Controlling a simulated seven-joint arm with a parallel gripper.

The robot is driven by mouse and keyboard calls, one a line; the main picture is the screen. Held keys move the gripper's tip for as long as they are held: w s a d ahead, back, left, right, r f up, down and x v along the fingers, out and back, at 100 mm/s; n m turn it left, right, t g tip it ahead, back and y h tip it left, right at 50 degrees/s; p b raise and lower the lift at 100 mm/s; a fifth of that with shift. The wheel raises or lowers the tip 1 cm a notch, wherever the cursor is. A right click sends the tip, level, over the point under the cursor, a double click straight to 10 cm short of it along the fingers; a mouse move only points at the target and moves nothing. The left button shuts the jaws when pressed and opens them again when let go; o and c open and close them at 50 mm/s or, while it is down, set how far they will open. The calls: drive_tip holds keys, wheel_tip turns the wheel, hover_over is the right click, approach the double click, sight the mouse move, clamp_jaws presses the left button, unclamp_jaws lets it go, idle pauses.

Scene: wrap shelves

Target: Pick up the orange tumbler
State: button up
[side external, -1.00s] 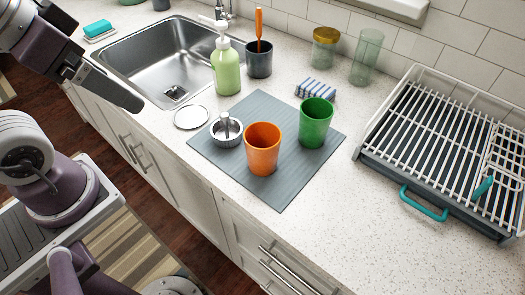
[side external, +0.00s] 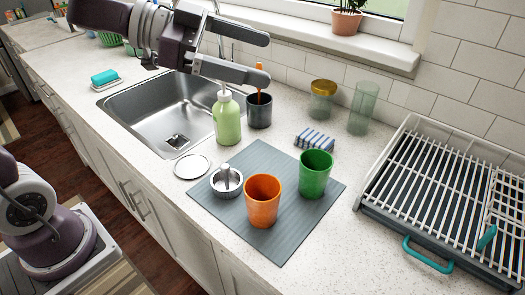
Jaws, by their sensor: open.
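My gripper (side external: 270,57) is open and empty. It shows above and behind the mat, over the soap bottle and dark cup, with its two fingers pointing right. It is well apart from the orange tumbler.
A green soap bottle (side external: 227,118) and a dark cup (side external: 258,110) with an orange-handled tool stand by the sink (side external: 150,115). A dish rack (side external: 450,195) fills the right.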

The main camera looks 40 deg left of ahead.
sight(279, 198)
drive_tip(key=s+d+f+m+g+h, duration=0.1)
drive_tip(key=s+d+f+g+h, duration=0.1)
drive_tip(key=s+f+g, duration=0.35)
wheel_tip(279, 198, down, 16)
drive_tip(key=shift+m+t, duration=0.3)
drive_tip(key=shift+t, duration=0.15)
drive_tip(key=x, duration=0.7)
drive_tip(key=shift+d, duration=0.1)
drive_tip(key=c, duration=1.4)
